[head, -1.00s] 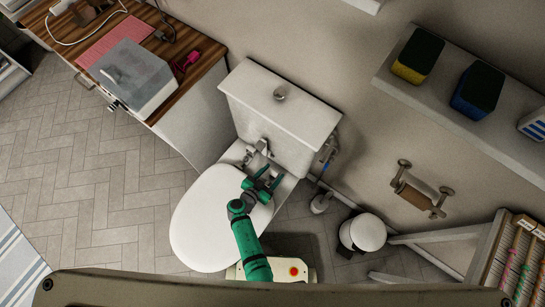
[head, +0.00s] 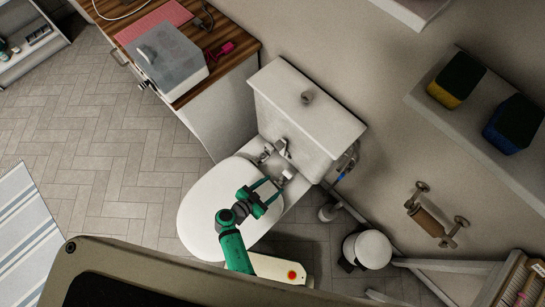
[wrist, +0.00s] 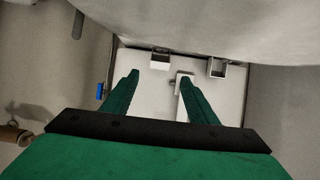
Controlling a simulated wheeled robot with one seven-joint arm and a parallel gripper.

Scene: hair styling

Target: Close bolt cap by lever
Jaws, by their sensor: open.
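The white toilet has a closed lid (head: 205,215) and a cistern (head: 310,115). Small pale hinge fittings with bolt caps sit between lid and cistern: one at the left (head: 263,155) and one at the right (head: 284,179). In the wrist view, one boxy cap (wrist: 160,60) is ahead between the finger lines, and another (wrist: 217,68) stands to the right, looking open. A small lever-like piece (wrist: 180,76) lies by the right fingertip; contact cannot be told. My green gripper (head: 272,188) is open and empty above the lid's rear, fingers (wrist: 160,78) pointing at the fittings.
A wooden-topped cabinet (head: 240,45) with a grey box (head: 168,57) stands left of the cistern. A paper holder (head: 430,222) and a shelf with sponges (head: 455,82) are on the right wall. A white bin (head: 370,248) stands right of the toilet.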

